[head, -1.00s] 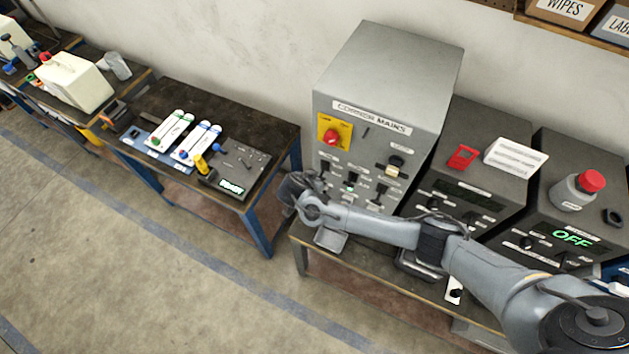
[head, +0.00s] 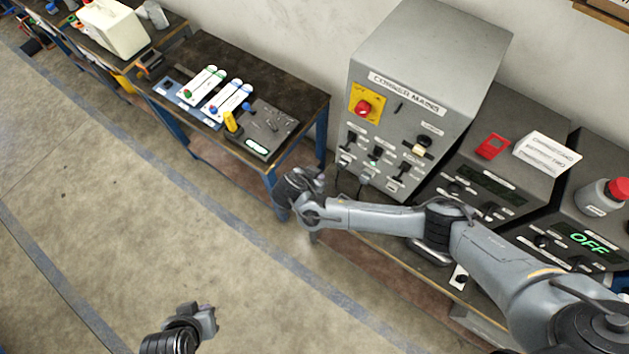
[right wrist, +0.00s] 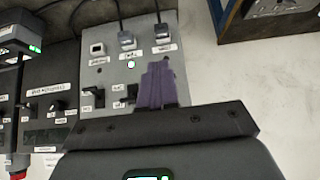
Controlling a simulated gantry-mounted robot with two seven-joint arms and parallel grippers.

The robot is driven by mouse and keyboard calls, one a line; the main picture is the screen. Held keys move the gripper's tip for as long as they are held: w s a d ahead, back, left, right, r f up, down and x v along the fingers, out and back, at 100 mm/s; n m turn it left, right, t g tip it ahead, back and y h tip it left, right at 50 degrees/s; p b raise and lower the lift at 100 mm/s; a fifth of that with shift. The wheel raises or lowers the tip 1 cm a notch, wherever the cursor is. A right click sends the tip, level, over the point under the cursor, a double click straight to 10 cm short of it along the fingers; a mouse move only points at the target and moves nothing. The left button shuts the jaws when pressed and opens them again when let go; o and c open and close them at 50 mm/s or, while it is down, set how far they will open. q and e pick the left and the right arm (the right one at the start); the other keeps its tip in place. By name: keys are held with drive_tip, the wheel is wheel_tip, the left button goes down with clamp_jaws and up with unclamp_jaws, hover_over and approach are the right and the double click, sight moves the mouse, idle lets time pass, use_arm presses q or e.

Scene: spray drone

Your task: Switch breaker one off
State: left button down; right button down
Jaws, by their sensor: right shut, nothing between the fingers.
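The grey mains cabinet (head: 430,75) stands on the bench, with a red knob on a yellow plate (head: 365,104). Its front has a row of black breaker levers, the leftmost (head: 350,141) nearest my right gripper. Their small labels are too blurred to read. My right gripper (head: 302,182) is shut and empty, just left of and below the cabinet's front. In the right wrist view the panel (right wrist: 108,75) appears upside down; the closed purple-grey fingers (right wrist: 158,82) cover part of it, beside a black lever (right wrist: 130,95). Contact cannot be told. My left gripper (head: 205,318) is at the bottom edge, its jaws unclear.
Grey units with a red switch (head: 492,146) and a green OFF display (head: 590,242) stand right of the cabinet. Cables plug into the cabinet's lower front. A dark table (head: 245,75) with panels stands to the left. The floor in front is clear.

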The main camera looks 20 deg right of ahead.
drive_tip(key=shift+s+a+r, duration=0.1)
drive_tip(key=shift+s+a, duration=0.25)
drive_tip(key=shift+a, duration=0.25)
